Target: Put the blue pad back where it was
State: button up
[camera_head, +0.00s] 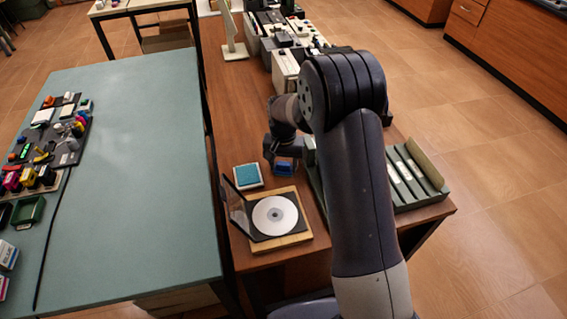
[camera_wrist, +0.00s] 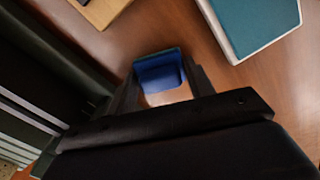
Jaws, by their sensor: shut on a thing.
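My gripper (camera_head: 283,152) is over the brown wooden table, right of the teal-topped white pad (camera_head: 248,176) and behind the CD case. It is shut on a small blue pad (camera_head: 285,169). The teal-topped pad (camera_wrist: 258,20) shows at the upper right, apart from the gripper. I cannot tell whether the blue pad touches the table.
An open CD case (camera_head: 237,208) on a wooden base (camera_head: 299,235) stands in front. Dark green binders (camera_head: 404,181) are close on the right, partly behind my arm. Machines (camera_head: 285,45) stand at the back. The green table (camera_head: 130,190) is left. Bare wood (camera_head: 235,130) lies behind the teal-topped pad.

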aim_at(284, 163)
jog(key=o, duration=1)
notch_tip(284, 163, up, 12)
jog(key=shift+r, duration=0.1)
